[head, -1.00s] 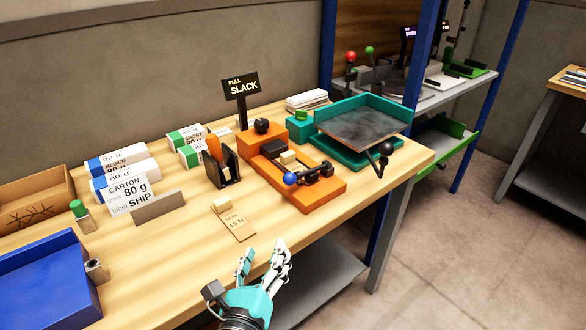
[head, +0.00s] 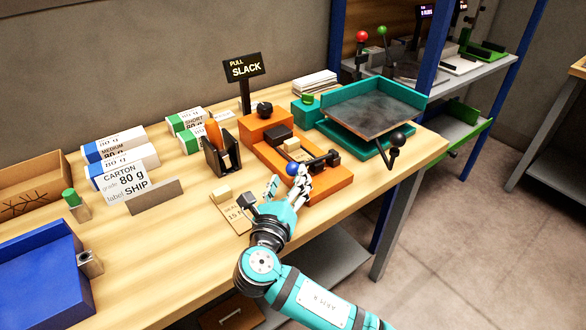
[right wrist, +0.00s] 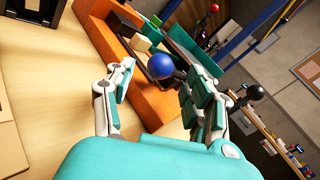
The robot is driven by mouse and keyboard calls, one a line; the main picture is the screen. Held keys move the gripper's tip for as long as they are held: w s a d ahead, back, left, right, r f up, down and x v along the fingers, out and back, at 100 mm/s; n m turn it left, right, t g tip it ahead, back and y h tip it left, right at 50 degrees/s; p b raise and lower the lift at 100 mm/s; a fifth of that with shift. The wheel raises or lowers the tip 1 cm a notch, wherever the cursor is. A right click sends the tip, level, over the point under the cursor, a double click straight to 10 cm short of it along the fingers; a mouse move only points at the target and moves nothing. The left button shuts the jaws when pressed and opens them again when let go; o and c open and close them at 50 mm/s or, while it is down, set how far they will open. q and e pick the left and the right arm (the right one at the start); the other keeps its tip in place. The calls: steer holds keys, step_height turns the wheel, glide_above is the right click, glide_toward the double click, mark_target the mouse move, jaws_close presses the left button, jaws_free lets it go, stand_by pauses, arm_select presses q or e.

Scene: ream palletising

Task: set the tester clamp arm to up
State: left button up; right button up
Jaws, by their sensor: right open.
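The orange tester (head: 318,186) stands on the table, with a black sign reading "PULL SLACK" (head: 244,68) behind it. Its clamp arm (head: 324,161) is a dark bar with a blue ball knob (head: 292,168) at its left end; the bar lies low across the tester. My right gripper (head: 288,186) is open at the near left edge of the tester, close to the blue knob. In the right wrist view the blue knob (right wrist: 160,66) shows between the two spread fingers, near their tips. Whether a finger touches it, I cannot tell. My left gripper is not in view.
A teal tray stand (head: 370,110) with a black-knobbed lever (head: 397,140) stands right of the tester. A black dispenser (head: 220,155) stands left of it. A tan card (head: 232,215) lies by my gripper. Labelled reams (head: 122,150) and a blue bin (head: 40,270) are further left.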

mark_target(291, 174)
steer(key=x, duration=0.3)
steer(key=shift+w+d, duration=0.15)
steer(key=shift+w, duration=0.45)
steer(key=shift+c, duration=0.3)
steer(key=shift+d, duration=0.1)
steer(key=c, duration=0.7)
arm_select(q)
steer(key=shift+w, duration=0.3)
arm_select(e)
jaws_close()
